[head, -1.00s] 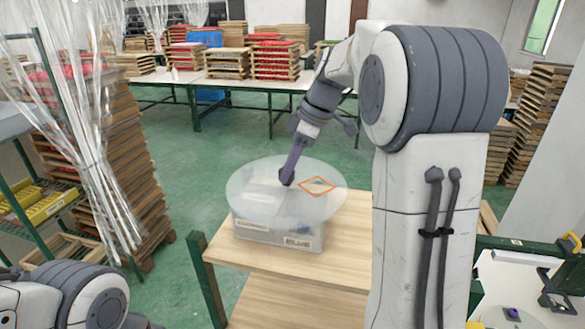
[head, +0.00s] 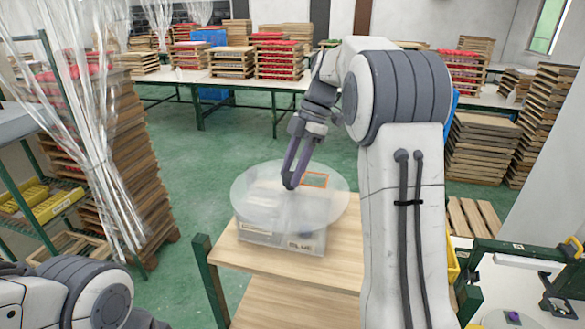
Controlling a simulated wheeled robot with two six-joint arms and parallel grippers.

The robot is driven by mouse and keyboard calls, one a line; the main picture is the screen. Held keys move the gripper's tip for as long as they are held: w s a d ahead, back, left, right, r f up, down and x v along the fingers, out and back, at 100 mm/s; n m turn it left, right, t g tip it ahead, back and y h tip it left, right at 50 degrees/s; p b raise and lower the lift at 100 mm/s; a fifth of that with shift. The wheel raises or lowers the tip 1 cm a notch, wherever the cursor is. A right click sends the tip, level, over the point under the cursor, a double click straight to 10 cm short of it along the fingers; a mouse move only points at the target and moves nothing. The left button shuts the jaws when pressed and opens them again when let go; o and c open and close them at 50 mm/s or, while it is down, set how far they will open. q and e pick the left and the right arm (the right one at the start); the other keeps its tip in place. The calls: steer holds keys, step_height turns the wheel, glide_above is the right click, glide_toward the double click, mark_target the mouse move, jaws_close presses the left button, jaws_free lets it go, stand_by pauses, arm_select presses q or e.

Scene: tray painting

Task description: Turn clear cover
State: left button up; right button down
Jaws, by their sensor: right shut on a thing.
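The clear cover (head: 255,190) is a round translucent disc with an orange outlined mark (head: 316,180) at its right back. It lies over a grey box (head: 270,236) on the wooden table. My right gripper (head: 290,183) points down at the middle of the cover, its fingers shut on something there. The part held is hidden by the fingertips; it appears to be the cover's middle. My left gripper is out of view; only part of my left arm shows at the lower left.
The wooden table (head: 240,262) has bare room left and front of the box. A shelf with yellow bins (head: 45,210) and a clear curtain (head: 95,150) stand at left. A green-framed station (head: 520,250) is at right. Stacked trays line the back.

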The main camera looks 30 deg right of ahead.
steer(key=shift+r, duration=0.1)
stand_by(0.3)
steer(key=shift+c, duration=1.9)
jaws_free()
steer(key=v, duration=1)
steer(key=shift+r, duration=0.2)
